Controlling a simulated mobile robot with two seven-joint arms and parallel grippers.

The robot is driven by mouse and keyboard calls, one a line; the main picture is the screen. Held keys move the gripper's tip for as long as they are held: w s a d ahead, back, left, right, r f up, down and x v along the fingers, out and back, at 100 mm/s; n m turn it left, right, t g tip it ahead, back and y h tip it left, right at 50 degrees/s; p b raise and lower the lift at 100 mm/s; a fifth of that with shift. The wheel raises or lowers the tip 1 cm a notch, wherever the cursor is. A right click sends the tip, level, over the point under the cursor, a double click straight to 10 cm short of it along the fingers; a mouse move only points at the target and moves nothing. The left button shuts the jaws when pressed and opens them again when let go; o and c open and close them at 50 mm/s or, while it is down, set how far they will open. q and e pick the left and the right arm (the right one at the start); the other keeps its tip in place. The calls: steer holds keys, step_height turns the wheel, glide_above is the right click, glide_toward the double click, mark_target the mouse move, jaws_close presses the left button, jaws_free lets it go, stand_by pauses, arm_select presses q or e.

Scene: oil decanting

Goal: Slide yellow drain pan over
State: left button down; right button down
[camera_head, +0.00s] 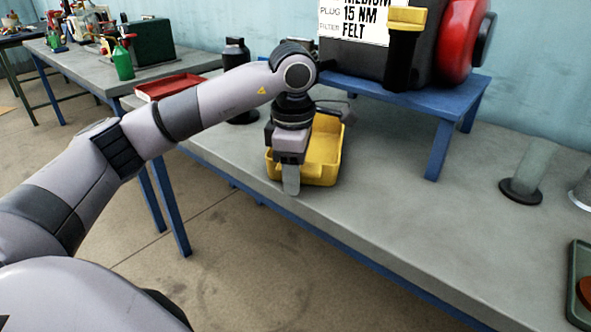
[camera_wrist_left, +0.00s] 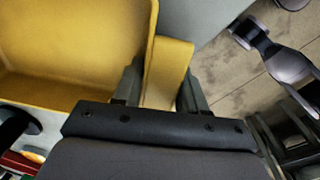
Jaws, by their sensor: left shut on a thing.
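The yellow drain pan (camera_head: 322,152) sits on the grey workbench (camera_head: 400,225), close to its front edge. My left gripper (camera_head: 290,180) reaches down over the pan's left front part and hides some of it. In the left wrist view my left gripper (camera_wrist_left: 160,88) has a finger on each side of a yellow tab (camera_wrist_left: 168,72) at the pan's edge, and it is shut on it. The pan's wall and floor (camera_wrist_left: 70,50) fill the upper left of that view, and the pan looks empty. My right gripper is in neither view.
A blue stand (camera_head: 440,150) carries a black and red machine (camera_head: 465,40) behind the pan. A black bottle (camera_head: 236,55) and a red tray (camera_head: 168,86) are at the back left. A clear cylinder (camera_head: 530,165) stands at the right.

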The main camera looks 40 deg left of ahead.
arm_select(q)
steer(key=shift+s, duration=0.15)
steer(key=c, duration=0.5)
jaws_free()
steer(key=shift+c, duration=0.2)
step_height(320, 180, up, 7)
steer(key=shift+s+d+r+p, duration=0.15)
steer(key=shift+p, duration=0.5)
